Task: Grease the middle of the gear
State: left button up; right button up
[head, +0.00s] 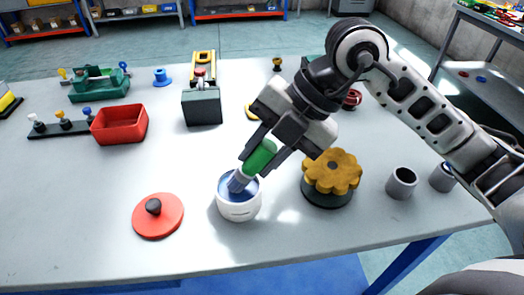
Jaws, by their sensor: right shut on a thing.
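The gear (333,170) is yellow with rounded teeth and lies flat on a dark round base (327,197) at the right of the table's middle. My right gripper (262,157) is shut on a green-handled brush (259,158), tilted down to the left. The brush's lower end is inside a white pot (239,207) with a blue inside. The brush tip is hidden in the pot. A red lid with a black knob (158,216) lies on the table to the left of the pot. My left gripper is not in view.
A red tray (119,124) and a dark box (202,107) stand further back. Two grey cups (401,183) (442,177) stand right of the gear. Green and yellow tools line the table's back. The front left of the table is clear.

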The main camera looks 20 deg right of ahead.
aim_at(262, 143)
jog(key=shift+f, duration=0.1)
dwell(0.3)
jog(key=shift+r+p, duration=0.8)
jog(key=shift+r, duration=0.05)
jog(key=shift+r+p, duration=0.3)
jog(key=shift+r, duration=0.05)
notch_tip(262, 143, up, 2)
jog(key=shift+r+p, duration=0.1)
jog(key=shift+p, duration=0.8)
jog(key=shift+r+p, duration=1.15)
jog(key=shift+r, duration=0.15)
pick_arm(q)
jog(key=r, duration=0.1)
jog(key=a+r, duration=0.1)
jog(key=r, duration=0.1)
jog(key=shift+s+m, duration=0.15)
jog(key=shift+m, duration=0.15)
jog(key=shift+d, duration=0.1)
pick_arm(e)
jog(key=shift+f, duration=0.1)
